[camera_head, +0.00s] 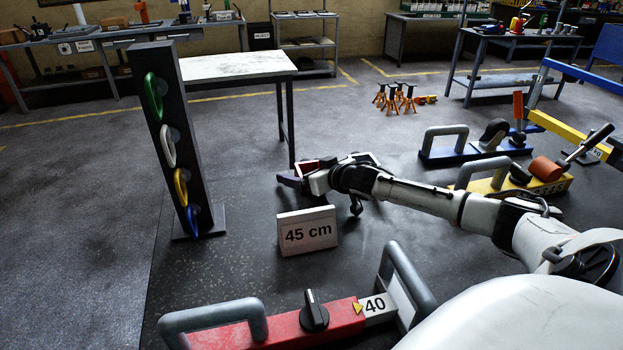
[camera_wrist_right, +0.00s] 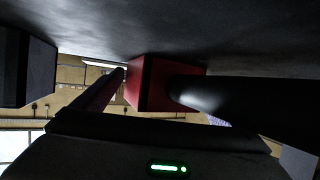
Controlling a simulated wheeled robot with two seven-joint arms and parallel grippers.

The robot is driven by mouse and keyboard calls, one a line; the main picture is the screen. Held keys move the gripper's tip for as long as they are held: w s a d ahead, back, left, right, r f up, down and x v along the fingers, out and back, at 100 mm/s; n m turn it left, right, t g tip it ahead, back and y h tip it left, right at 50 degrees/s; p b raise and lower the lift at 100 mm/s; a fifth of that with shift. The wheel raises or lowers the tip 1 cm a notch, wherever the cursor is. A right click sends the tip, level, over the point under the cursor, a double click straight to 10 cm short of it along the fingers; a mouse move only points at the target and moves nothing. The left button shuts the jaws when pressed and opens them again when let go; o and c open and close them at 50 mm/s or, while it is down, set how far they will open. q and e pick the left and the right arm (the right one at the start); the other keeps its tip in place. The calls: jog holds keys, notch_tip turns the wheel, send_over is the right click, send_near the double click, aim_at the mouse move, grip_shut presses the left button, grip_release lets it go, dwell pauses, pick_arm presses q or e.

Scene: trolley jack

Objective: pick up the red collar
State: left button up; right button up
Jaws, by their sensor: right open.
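My right gripper (camera_head: 292,178) reaches in from the right, above and just behind the 45 cm sign. Its jaws are open. In the right wrist view, a red squared piece (camera_wrist_right: 150,84) shows between the fingers, with a dark rounded bar in front of its right side. I cannot tell whether it is the collar or whether a finger touches it. In the head view only a small reddish patch shows at the gripper. A dark upright stand (camera_head: 172,120) left of the gripper carries green, white, yellow and blue rings. My left gripper is out of view.
The 45 cm sign (camera_head: 307,231) stands below the gripper. A red jack (camera_head: 280,330) with grey handles lies in front. Yellow (camera_head: 500,190) and blue (camera_head: 465,155) jacks stand to the right. A light-topped table (camera_head: 235,66) is behind. The floor at left is clear.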

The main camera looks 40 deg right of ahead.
jog(key=c, duration=1.3)
jog(key=shift+r, duration=0.15)
jog(key=shift+c, duration=0.9)
